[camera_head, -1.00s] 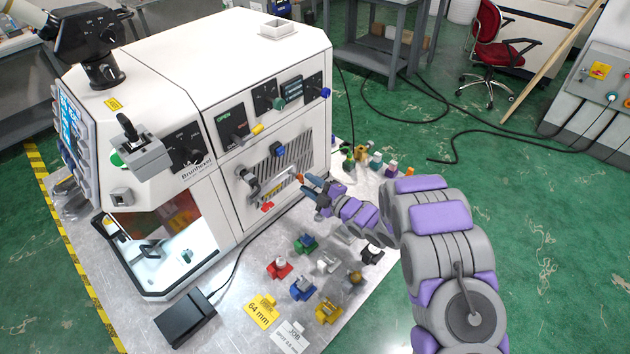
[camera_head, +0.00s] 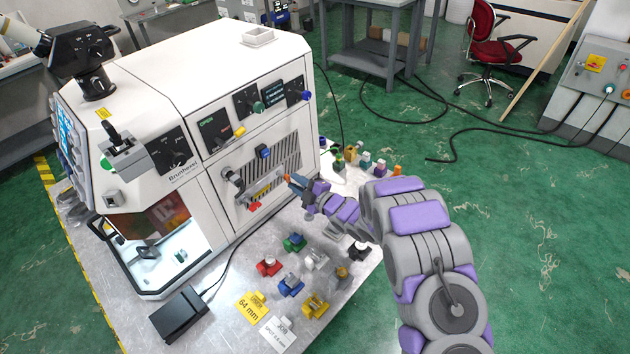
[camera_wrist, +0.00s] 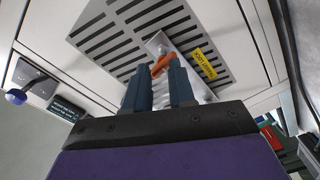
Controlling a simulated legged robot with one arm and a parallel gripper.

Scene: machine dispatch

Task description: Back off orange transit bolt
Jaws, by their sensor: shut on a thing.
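The orange transit bolt (camera_wrist: 163,64) shows in the wrist view between the two dark fingertips of my gripper (camera_wrist: 160,76), in front of a pale bracket on the vented panel. My gripper is shut on the bolt. In the head view my gripper (camera_head: 294,184) is at the machine's side, with a small orange tip (camera_head: 287,178) showing at its fingers. I cannot tell how far the bolt is seated in the bracket. The white machine (camera_head: 190,90) carries the slotted vent panel (camera_head: 283,160). A yellow label (camera_wrist: 204,64) sits right of the bolt in the wrist view.
Several coloured fixtures, among them a red one (camera_head: 268,267) and a yellow one (camera_head: 316,305), stand on the metal plate below my arm. A black pedal (camera_head: 179,314) lies at the front left.

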